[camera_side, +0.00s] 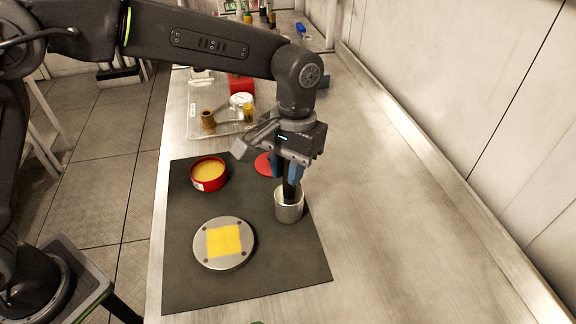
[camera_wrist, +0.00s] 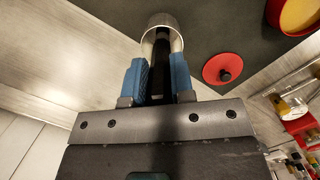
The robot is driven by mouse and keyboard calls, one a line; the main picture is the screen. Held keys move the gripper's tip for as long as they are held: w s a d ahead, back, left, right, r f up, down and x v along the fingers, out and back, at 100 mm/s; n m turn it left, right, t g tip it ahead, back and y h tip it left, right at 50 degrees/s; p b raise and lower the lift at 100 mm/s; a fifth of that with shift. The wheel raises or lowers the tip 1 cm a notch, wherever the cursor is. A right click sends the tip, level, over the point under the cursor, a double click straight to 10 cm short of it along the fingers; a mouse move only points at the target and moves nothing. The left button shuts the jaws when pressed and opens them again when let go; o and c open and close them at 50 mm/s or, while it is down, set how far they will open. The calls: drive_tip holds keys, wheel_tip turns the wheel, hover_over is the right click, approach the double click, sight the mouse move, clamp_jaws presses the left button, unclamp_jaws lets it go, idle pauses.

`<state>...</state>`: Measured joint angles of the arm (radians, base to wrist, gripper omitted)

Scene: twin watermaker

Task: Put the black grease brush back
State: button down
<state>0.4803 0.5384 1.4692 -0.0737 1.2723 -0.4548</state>
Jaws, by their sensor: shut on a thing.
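My gripper (camera_side: 284,172) points down over the metal cup (camera_side: 289,209) on the dark mat. It is shut on the black grease brush (camera_side: 289,190), which runs down between the blue fingers into the cup's mouth. In the wrist view the brush (camera_wrist: 161,62) lies between my gripper's fingers (camera_wrist: 160,78), and its far end is inside the cup (camera_wrist: 162,22). The brush's lower end is hidden by the cup wall, so I cannot tell whether it touches the bottom.
An open red tin of yellow grease (camera_side: 209,173) stands left of the cup. A red lid (camera_side: 264,164) lies behind it. A round metal plate with a yellow square (camera_side: 224,243) lies at the front. A clear tray (camera_side: 200,122) with small parts is behind. The bench at right is clear.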

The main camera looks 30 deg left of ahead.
drive_tip(key=shift+f, duration=0.15)
drive_tip(key=c, duration=1)
unclamp_jaws()
wheel_tip(320, 180, up, 12)
drive_tip(key=w, duration=0.2)
drive_tip(key=s+a+r+t, duration=0.2)
drive_tip(key=s+a+r, duration=0.15)
drive_tip(key=a, duration=0.35)
drive_tip(key=s+a+f+t, duration=0.1)
drive_tip(key=s+a+f, duration=0.1)
drive_tip(key=s+a, duration=0.3)
drive_tip(key=s+a+f+t, duration=0.2)
drive_tip(key=s+a, duration=0.3)
drive_tip(key=s, duration=0.1)
drive_tip(key=s+a+f+t, duration=0.2)
drive_tip(key=s+a, duration=0.3)
drive_tip(key=s, duration=0.1)
drive_tip(key=shift+a+f, duration=0.1)
drive_tip(key=shift+f, duration=0.1)
